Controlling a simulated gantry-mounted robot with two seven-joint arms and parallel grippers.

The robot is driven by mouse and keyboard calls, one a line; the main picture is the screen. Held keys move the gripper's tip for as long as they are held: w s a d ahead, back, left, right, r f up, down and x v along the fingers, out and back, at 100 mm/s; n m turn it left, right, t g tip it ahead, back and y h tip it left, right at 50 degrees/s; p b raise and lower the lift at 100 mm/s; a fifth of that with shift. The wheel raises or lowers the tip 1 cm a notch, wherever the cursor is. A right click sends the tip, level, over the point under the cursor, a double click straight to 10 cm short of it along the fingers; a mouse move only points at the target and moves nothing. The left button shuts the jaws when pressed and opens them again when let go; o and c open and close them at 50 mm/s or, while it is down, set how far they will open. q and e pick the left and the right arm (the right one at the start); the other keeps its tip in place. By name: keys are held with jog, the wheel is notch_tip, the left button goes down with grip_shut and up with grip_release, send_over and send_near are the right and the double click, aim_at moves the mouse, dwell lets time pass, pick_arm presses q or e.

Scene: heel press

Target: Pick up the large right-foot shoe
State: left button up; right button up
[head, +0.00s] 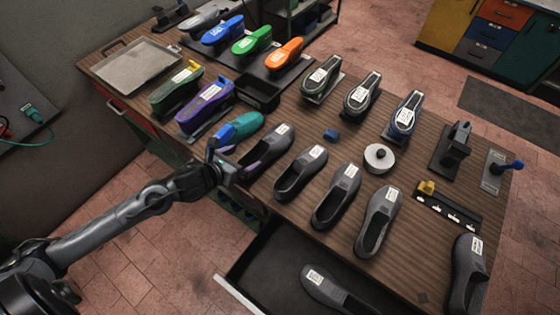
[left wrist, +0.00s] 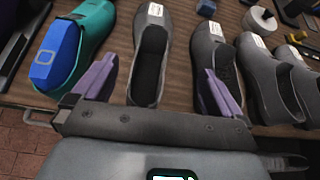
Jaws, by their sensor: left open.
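Several grey shoes with white labels stand in a row on the wooden table. My left gripper (head: 244,163) is at the near edge, at the opening end of the leftmost grey shoe (head: 271,146). In the left wrist view, the purple fingers of my left gripper (left wrist: 157,72) are open, one on each side of a grey shoe (left wrist: 151,45). I cannot tell whether they touch it. Other grey shoes stand to the right: one (head: 300,173), another (head: 337,196) and a third (head: 378,221). The label print is too small to read, so size and foot are unclear. My right gripper is not in view.
A teal shoe with a blue insert (head: 236,131) stands close left of the gripper. An open drawer (head: 275,268) below the table edge holds a grey shoe (head: 333,291). A white round tin (head: 379,157) and a small blue block (head: 331,135) lie behind the row.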

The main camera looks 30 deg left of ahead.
aim_at(264, 144)
pick_arm(q)
jog(key=w, duration=0.1)
jog(key=f+b, duration=0.1)
jog(key=w, duration=0.1)
jog(key=shift+w+a+f, duration=0.15)
jog(key=shift+w+a, duration=0.15)
jog(key=shift+x, duration=4.7)
jog(key=shift+c, duration=0.2)
jog(key=shift+a, duration=0.1)
grip_shut()
